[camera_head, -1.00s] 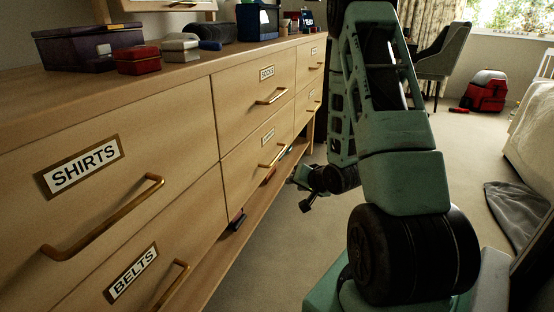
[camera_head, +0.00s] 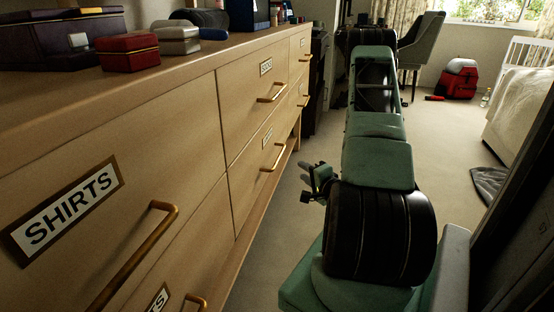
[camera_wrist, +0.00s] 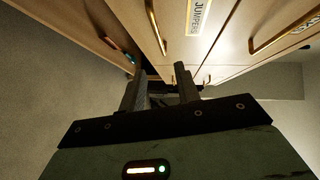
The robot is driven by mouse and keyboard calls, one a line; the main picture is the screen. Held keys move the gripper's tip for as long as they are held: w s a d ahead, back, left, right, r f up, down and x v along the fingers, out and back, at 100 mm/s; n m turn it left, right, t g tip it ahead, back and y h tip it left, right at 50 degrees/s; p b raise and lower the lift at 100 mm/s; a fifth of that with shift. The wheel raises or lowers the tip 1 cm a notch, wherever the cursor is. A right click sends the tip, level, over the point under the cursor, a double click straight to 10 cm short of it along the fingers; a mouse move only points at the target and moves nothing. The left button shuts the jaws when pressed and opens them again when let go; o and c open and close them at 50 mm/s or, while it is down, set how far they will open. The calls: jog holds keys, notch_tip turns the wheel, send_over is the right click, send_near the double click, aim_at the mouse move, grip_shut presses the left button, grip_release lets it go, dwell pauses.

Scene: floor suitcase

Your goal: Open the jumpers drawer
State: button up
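The jumpers drawer's label (camera_wrist: 197,17) reads "JUMPERS" on a light wooden front at the top of the wrist view. A brass bar handle (camera_wrist: 155,28) is beside that label. My gripper (camera_wrist: 162,83) is open, its two dark fingers apart with nothing seen between them. The fingertips are near the dresser fronts, and the handle lies beyond them, apart as far as I can see. In the head view my gripper (camera_head: 318,181) is low beside the dresser, right of the lower middle drawer's handle (camera_head: 274,158). That drawer's label is too small to read there. The drawers look shut.
The long wooden dresser (camera_head: 190,120) runs along the left, with a shirts drawer (camera_head: 65,212) nearest. Boxes, including a red one (camera_head: 128,52), stand on its top. Carpet (camera_head: 265,245) is clear beside it. A chair (camera_head: 420,45), a red bag (camera_head: 461,80) and a bed (camera_head: 520,105) are to the right.

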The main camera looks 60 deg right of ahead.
aim_at(280, 154)
jog(key=b+x, duration=0.7)
jog(key=x, duration=0.9)
jog(key=shift+f, duration=0.1)
grip_shut()
